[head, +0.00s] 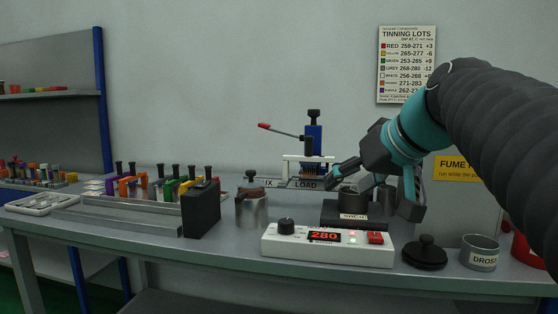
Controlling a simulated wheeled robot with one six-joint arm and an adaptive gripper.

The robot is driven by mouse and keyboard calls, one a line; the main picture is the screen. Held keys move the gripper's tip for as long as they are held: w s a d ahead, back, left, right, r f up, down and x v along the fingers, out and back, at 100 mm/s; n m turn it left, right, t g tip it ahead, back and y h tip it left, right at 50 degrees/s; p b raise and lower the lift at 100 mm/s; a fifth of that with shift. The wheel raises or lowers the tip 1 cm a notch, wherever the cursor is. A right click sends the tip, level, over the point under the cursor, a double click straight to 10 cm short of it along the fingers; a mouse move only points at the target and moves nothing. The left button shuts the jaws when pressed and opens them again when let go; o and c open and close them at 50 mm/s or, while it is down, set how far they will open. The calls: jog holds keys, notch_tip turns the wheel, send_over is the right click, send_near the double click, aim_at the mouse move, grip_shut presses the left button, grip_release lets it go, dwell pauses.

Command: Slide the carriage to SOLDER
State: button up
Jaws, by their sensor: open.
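What looks like the carriage, a fixture with a blue upright block (313,140), a black knob on top and a red-tipped lever, stands at the back of the bench in the head view. A white bracket (294,159) is at its lower part. A LOAD label (306,185) is just below it. The SOLDER mark is not readable in view. My gripper (372,196) is open and empty, to the right of the fixture. One finger points left toward the fixture's lower right; the other hangs down. The fingers overlap the solder pot area, so contact cannot be told.
A white controller (327,246) reading 280 stands in front of the dark pot (347,212). A black lid (425,252) and a DROSS can (480,254) are at right.

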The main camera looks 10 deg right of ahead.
jog(key=w+d+r+n+t+y+b, duration=0.1)
jog(key=w+d+r+n+t+y, duration=0.15)
jog(key=w+r, duration=0.5)
jog(key=w+d+r+n+t+y+b, duration=0.1)
jog(key=w+d+r+n+t+y, duration=0.2)
jog(key=w, duration=0.7)
jog(key=shift+m+t+h, duration=0.55)
jog(key=shift+m, duration=0.2)
jog(key=p+x, duration=0.1)
jog(key=x, duration=0.3)
jog(key=p+x, duration=0.1)
jog(key=x, duration=0.3)
jog(key=p+x, duration=0.1)
jog(key=x, duration=0.3)
jog(key=shift+w+a+r, duration=0.1)
jog(key=shift+w+r, duration=0.15)
jog(key=shift+r, duration=0.1)
grip_shut()
